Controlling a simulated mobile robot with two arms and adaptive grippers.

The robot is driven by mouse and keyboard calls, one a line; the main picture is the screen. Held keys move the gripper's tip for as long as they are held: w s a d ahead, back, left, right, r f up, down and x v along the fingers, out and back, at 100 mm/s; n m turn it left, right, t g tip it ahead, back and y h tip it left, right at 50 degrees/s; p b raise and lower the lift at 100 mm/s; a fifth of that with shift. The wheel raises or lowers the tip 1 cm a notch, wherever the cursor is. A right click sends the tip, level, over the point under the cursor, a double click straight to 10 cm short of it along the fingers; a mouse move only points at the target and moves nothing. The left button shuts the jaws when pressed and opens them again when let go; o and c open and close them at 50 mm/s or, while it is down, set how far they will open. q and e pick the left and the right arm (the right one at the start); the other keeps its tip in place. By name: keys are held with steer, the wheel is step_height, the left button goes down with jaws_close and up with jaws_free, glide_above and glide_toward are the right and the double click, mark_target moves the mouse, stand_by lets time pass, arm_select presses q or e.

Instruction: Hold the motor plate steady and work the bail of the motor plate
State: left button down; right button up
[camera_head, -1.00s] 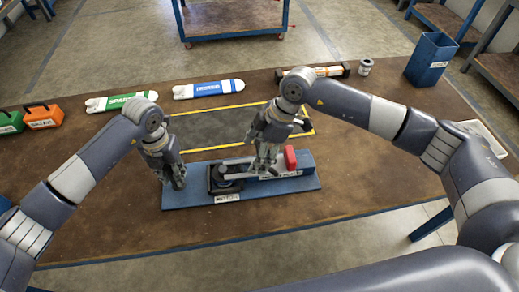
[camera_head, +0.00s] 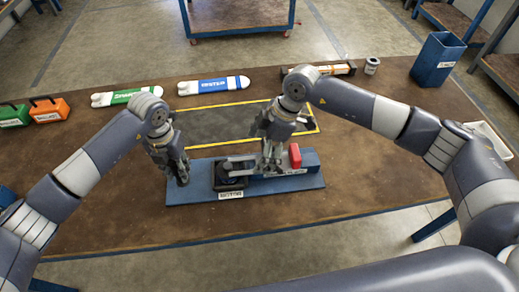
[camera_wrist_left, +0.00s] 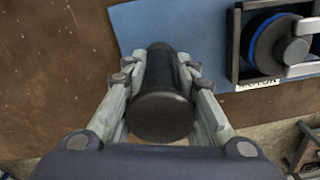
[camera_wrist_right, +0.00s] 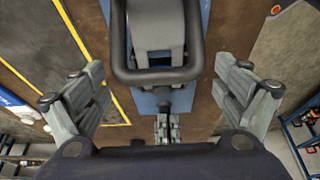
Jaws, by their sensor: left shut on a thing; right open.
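The motor plate (camera_head: 290,187) is a blue board on the bench with a label at its front edge. Its round motor shows a blue ring in the left wrist view (camera_wrist_left: 272,45). Grey bars (camera_head: 240,162), seemingly the bail, lie over the motor. My left gripper (camera_wrist_left: 160,85) is shut on an upright black cylindrical grip (camera_wrist_left: 162,105) at the plate's left end. My right gripper (camera_head: 270,165) is open above the plate, right of the motor. In the right wrist view a dark rounded loop (camera_wrist_right: 160,75) lies between its spread fingers, untouched; I cannot tell whether it is the bail.
A red block (camera_head: 295,156) stands on the plate close to the right gripper. A yellow-edged dark mat (camera_head: 220,127) lies behind. Green (camera_head: 125,97) and blue (camera_head: 213,86) labelled white items lie farther back. A blue bin (camera_head: 438,60) stands at right. The front bench is clear.

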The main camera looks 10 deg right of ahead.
arm_select(q)
steer(key=shift+w+a, duration=0.1)
steer(key=shift+a, duration=0.05)
arm_select(e)
steer(key=v, duration=1.2)
arm_select(q)
steer(key=c, duration=1.2)
jaws_free()
arm_select(e)
steer(key=shift+a, duration=0.1)
